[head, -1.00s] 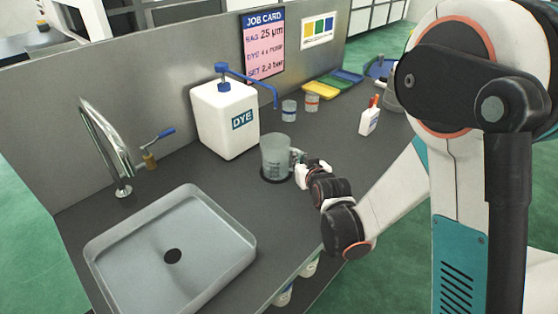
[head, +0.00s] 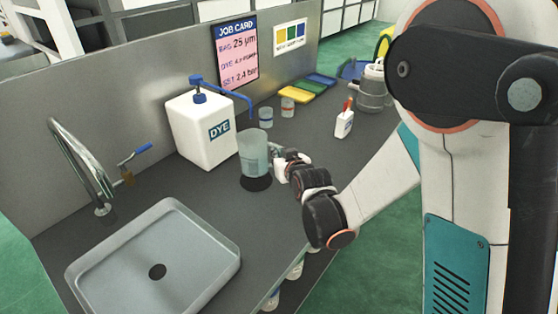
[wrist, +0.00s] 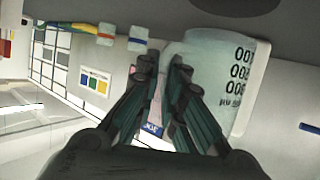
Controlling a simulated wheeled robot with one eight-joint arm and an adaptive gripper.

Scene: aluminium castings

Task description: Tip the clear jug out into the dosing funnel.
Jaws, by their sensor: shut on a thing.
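The clear jug (head: 254,150) is upright at the middle of the bench in the head view, just above a round dark patch (head: 257,184). My gripper (head: 277,150) is at its right side, shut on it, apparently at the handle. In the wrist view the jug (wrist: 212,75), with dark scale marks, shows beside my gripper's fingers (wrist: 164,68); the handle between them is mostly hidden. I cannot make out a dosing funnel for certain. A grey vessel (head: 372,95) stands at the far right, partly hidden by my arm.
A white dye container (head: 205,135) with a blue pump and spout stands behind the jug. A sink (head: 190,262) and tap (head: 78,160) are at left. Two small cups (head: 266,117), a white bottle (head: 344,122) and coloured trays (head: 308,88) stand farther back.

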